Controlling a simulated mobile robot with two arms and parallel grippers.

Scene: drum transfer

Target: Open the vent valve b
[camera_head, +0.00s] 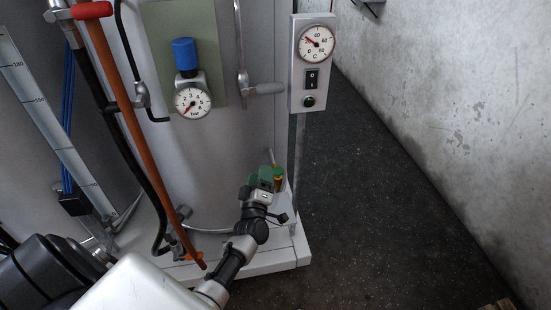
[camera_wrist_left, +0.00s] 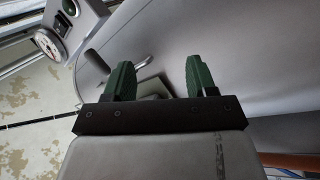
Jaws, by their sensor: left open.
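No label marks vent valve b, so I cannot tell which fitting it is. A small brass fitting with a green top (camera_head: 278,181) shows low at the cabinet's right corner, partly behind my left gripper (camera_head: 265,178). A thin rod rises beside it. I cannot tell whether gripper and fitting touch. In the left wrist view the green fingers (camera_wrist_left: 160,68) are apart with nothing held between them. A red handle (camera_head: 93,10) on a pipe is at the top left. A blue knob (camera_head: 185,53) sits above a bar gauge (camera_head: 193,102). My right gripper is not in view.
A grey door handle (camera_head: 264,89) sticks out of the cabinet; a grey lever (camera_wrist_left: 144,63) shows beyond the fingers. A control box (camera_head: 297,76) carries a temperature gauge (camera_head: 317,43). An orange pipe (camera_head: 125,105) and hoses run down the left. The dark floor (camera_head: 370,210) is clear before the wall.

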